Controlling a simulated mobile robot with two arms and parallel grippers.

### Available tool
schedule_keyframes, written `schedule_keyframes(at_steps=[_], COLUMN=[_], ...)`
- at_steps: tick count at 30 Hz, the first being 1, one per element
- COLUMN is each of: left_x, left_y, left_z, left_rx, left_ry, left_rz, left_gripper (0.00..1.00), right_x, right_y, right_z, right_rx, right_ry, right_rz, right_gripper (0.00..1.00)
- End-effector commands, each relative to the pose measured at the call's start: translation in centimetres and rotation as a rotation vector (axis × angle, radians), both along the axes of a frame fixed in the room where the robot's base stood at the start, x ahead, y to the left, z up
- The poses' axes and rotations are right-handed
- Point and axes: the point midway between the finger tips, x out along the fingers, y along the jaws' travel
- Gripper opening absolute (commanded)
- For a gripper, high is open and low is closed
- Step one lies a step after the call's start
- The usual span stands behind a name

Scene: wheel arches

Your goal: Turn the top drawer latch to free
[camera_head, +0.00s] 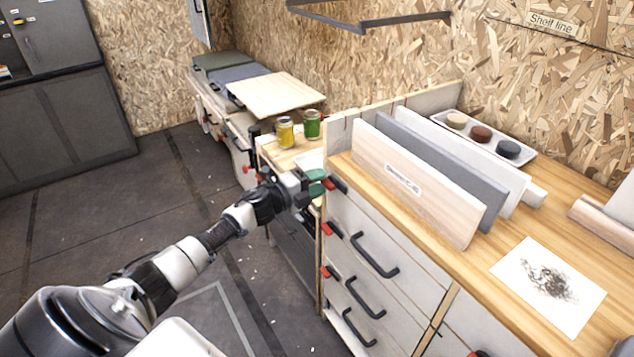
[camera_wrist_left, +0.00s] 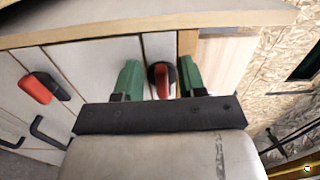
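My left gripper (camera_head: 318,183), with green fingers, is at the upper left corner of the drawer front, under the worktop edge. It also shows in the left wrist view (camera_wrist_left: 160,80), its two fingers apart. Between them is a latch (camera_wrist_left: 162,80) with a round black base and a red lever standing roughly upright. A gap shows on each side of the lever, and contact cannot be made out. In the head view the gripper largely hides this latch. Another red latch (camera_wrist_left: 38,88) sits to the left in the wrist view. My right gripper is not in view.
Black drawer handles (camera_head: 374,257) stick out below the gripper, with more red latches (camera_head: 332,229) beside them. A yellow jar (camera_head: 285,132) and a green jar (camera_head: 312,124) stand behind the gripper.

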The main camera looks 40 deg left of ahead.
Motion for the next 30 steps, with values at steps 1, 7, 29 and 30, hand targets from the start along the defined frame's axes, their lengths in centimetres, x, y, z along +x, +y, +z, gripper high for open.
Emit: schedule_keyframes(at_steps=[1,7,29,30], left_x=[0.0,-0.4,-9.8,-9.9], left_y=[0.0,0.2,4.1,4.1], left_z=[0.0,-0.1,-0.1,0.0], left_rx=[0.001,0.001,-0.001,0.0], left_ry=[0.0,0.001,0.001,0.0], left_rz=[0.0,0.0,0.0,0.0], left_gripper=[0.4,0.4,0.4,0.4], right_x=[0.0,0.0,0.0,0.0], right_y=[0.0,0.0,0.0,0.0], right_z=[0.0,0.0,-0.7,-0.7], right_rx=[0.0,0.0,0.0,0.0], right_ry=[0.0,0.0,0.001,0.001], right_rz=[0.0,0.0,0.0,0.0], right_gripper=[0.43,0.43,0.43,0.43])
